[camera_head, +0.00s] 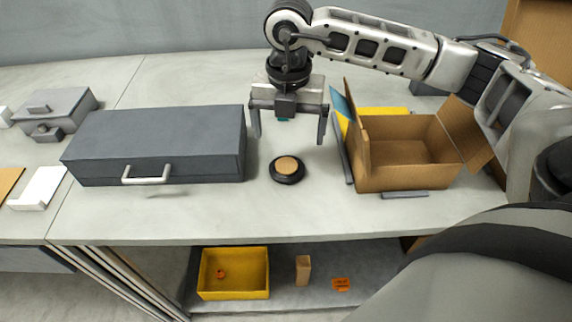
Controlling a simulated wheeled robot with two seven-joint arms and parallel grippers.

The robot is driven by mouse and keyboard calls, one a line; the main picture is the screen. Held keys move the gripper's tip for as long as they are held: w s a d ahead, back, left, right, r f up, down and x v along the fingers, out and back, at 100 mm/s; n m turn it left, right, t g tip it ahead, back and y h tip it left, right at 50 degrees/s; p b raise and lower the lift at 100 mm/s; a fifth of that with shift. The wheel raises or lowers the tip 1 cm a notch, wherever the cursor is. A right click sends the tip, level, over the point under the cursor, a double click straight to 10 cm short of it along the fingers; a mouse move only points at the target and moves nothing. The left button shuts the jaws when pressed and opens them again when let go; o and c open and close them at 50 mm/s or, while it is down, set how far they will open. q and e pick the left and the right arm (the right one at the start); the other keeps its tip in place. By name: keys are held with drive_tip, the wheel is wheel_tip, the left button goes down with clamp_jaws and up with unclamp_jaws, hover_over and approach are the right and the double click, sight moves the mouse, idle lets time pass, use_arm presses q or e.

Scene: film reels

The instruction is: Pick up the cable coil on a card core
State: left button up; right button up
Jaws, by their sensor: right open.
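The cable coil (274,174) is a black ring around a round tan card core. It lies flat on the grey worktop between a dark grey case and an open cardboard box. My right gripper (288,140) hangs above and behind the coil, fingers pointing down. Its two fingers are spread wide and nothing is between them. The gripper is apart from the coil. My left gripper is not in view.
The dark case (160,140) with a pale handle stands left of the coil. The open cardboard box (397,180) stands to the right, with grey strips and yellow and blue pieces beside it. A yellow bin (233,294) sits on the shelf below. The worktop in front of the coil is clear.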

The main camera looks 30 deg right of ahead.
sight(286, 165)
drive_tip(key=f, duration=0.4)
drive_tip(key=f+p, duration=0.1)
drive_tip(key=f, duration=0.4)
drive_tip(key=shift+w+a+f+p, duration=0.1)
drive_tip(key=shift+a+f+p, duration=0.1)
drive_tip(key=shift+p, duration=0.1)
drive_tip(key=shift+c, duration=0.3)
drive_tip(key=c, duration=1.1)
drive_tip(key=shift+o, duration=0.2)
drive_tip(key=shift+r, duration=0.1)
